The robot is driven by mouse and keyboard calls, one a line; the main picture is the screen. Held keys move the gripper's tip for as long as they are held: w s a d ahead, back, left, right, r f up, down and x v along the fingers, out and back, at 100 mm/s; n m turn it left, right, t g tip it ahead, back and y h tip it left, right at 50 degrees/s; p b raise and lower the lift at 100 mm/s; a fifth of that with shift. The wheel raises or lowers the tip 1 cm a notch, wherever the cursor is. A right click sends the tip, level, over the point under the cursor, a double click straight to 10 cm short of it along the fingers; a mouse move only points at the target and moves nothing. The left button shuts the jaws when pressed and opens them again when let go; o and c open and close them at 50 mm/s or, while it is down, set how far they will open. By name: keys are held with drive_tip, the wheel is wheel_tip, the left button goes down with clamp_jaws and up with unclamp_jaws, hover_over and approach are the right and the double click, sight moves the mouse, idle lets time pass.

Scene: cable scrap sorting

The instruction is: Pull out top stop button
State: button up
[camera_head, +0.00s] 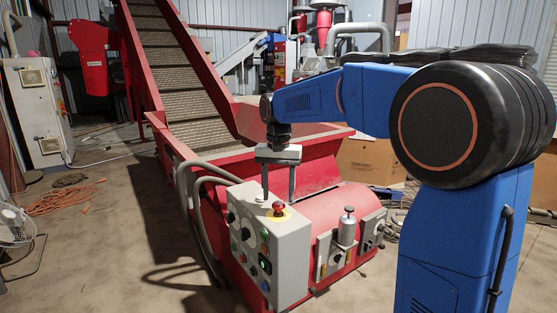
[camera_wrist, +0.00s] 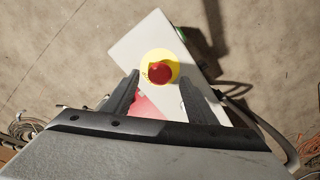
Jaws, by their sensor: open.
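The top stop button (camera_head: 278,207) is a red mushroom head on a yellow disc, on the top face of the grey control box (camera_head: 240,240). In the wrist view the red button (camera_wrist: 160,72) and its yellow ring sit just beyond the fingertips, near the middle between them. My gripper (camera_head: 278,198) points down from the blue arm above the box, one finger to each side. It also shows in the wrist view (camera_wrist: 158,82), with its fingers apart and nothing between them. Whether the fingertips are level with the button is hard to tell.
The box front carries several more buttons and knobs. Right of it, a grey cylinder with a knob (camera_head: 347,228) and a switch box (camera_head: 372,230) stand on the red machine (camera_head: 325,205). Grey hoses (camera_head: 200,185) curve at the box's left. Orange cable (camera_head: 62,201) lies on the floor.

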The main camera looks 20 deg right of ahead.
sight(279, 203)
wheel_tip(279, 203, up, 15)
drive_tip(key=shift+f, duration=0.15)
idle(0.4)
drive_tip(key=s+d+f+n+t, duration=0.15)
drive_tip(key=s+f, duration=0.25)
drive_tip(key=s, duration=0.6)
drive_tip(key=s+d+f+n+t, duration=0.1)
drive_tip(key=s+d+f, duration=0.3)
drive_tip(key=s, duration=0.5)
drive_tip(key=s+d+f+n+t, duration=0.1)
drive_tip(key=s+f+n+t, duration=0.1)
drive_tip(key=s+f, duration=1.3)
drive_tip(key=shift+d+f+n, duration=0.25)
drive_tip(key=shift+f+n, duration=0.2)
drive_tip(key=shift+f, duration=0.1)
